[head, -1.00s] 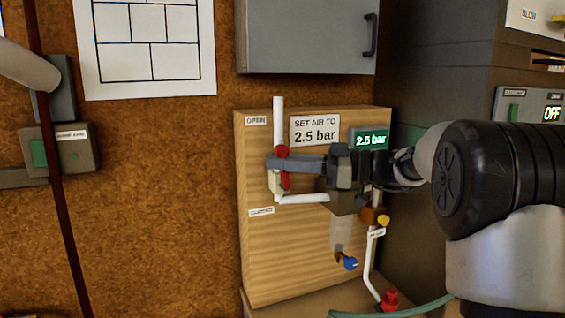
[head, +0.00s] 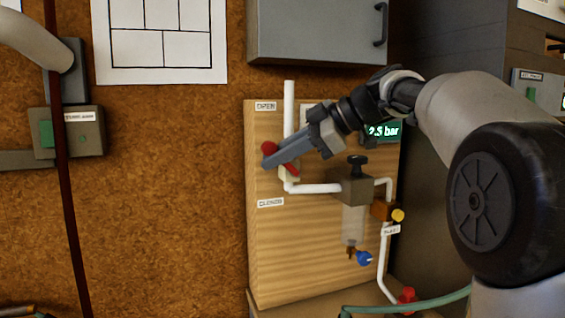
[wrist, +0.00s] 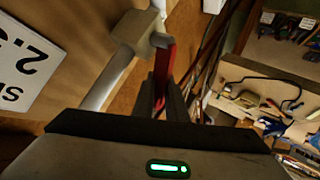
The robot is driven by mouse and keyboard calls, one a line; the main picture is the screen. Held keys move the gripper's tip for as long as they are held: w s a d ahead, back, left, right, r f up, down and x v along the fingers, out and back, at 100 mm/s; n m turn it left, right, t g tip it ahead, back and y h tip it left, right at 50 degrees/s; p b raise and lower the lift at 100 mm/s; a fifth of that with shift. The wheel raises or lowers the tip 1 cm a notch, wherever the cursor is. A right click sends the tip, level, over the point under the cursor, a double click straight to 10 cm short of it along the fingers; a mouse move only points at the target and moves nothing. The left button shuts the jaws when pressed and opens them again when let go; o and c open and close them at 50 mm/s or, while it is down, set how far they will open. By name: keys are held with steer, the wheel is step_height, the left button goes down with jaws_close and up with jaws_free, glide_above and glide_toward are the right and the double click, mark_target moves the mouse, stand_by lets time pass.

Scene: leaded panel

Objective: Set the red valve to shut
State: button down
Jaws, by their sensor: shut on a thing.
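The red valve is a red lever (head: 290,168) on a white fitting of the white pipe, at the upper left of a wooden board. An OPEN label (head: 265,106) sits above it and a CLOSED label (head: 270,202) below. The lever slants, its upper-left end near my fingers. My gripper (head: 271,159) reaches in from the upper right, tilted, its fingers shut on the lever. In the wrist view the red lever (wrist: 166,62) stands between my fingers (wrist: 161,95), beside the pale fitting (wrist: 138,30). The fingers hide part of the lever.
To the right on the board (head: 300,270) are a regulator with a black knob (head: 357,165), an orange-brown fitting with a yellow knob (head: 397,215), a blue knob (head: 364,258) and a red knob (head: 407,295). A grey cabinet (head: 315,30) hangs above. My arm partly covers the pressure display (head: 385,131).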

steer(key=shift+s+a+f+n+t+h+b, duration=0.1)
steer(key=shift+a+f+n+t+h, duration=0.25)
steer(key=shift+f+h, duration=0.55)
steer(key=shift+s+a+f+n+t+h+b, duration=0.15)
steer(key=shift+f+n+t+h, duration=0.3)
steer(key=shift+h, duration=1)
steer(key=shift+s+a+f+n+t+h+b, duration=0.1)
steer(key=shift+a+f+n+t+h, duration=0.15)
steer(key=shift+f+n+h, duration=0.65)
steer(key=shift+r+m+h, duration=0.2)
steer(key=shift+m+h, duration=0.1)
steer(key=shift+h, duration=0.05)
steer(key=c, duration=2)
jaws_free()
steer(key=shift+c, duration=0.2)
